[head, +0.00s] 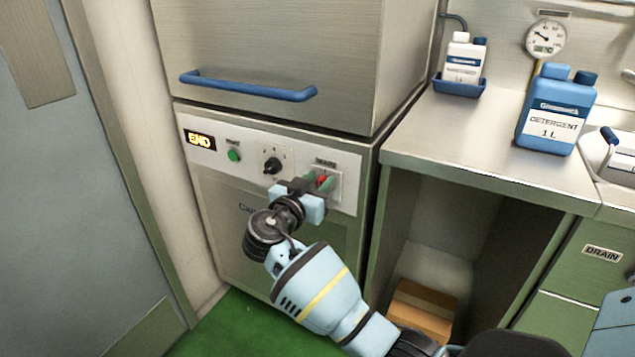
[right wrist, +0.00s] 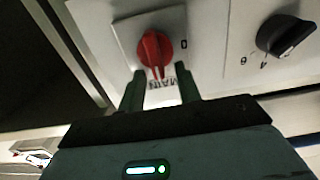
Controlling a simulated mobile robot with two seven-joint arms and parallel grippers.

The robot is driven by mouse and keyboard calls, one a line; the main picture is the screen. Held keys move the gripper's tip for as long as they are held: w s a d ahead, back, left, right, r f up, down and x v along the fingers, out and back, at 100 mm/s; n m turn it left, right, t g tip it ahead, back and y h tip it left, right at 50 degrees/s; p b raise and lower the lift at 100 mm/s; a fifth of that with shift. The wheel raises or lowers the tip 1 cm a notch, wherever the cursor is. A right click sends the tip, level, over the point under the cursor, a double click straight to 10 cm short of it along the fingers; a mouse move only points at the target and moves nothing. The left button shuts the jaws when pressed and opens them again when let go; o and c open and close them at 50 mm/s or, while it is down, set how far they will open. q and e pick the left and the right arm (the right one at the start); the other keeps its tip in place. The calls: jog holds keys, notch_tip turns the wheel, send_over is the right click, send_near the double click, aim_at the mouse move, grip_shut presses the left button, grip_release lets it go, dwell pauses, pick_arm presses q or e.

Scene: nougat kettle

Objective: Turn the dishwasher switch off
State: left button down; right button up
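The dishwasher (head: 280,240) has a white control panel with a red rotary switch (head: 322,180) on a square plate at its right end. In the right wrist view the red switch (right wrist: 153,46) shows clearly, its handle pointing toward the "MAIN" lettering; a "0" is beside it. My right gripper (head: 319,182) is at the switch, and its fingers (right wrist: 160,80) are apart, one on each side of the handle's end. They are not visibly closed on it. My left gripper is not in view.
The panel also has a lit "END" display (head: 200,140), a green button (head: 234,155) and a black knob (head: 272,166). A blue door handle (head: 248,87) is above. A steel counter (head: 480,165) with a blue detergent bottle (head: 556,110) stands right. Open space lies under it.

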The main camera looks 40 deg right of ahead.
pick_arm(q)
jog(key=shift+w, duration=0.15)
pick_arm(e)
jog(key=shift+c, duration=0.7)
grip_shut()
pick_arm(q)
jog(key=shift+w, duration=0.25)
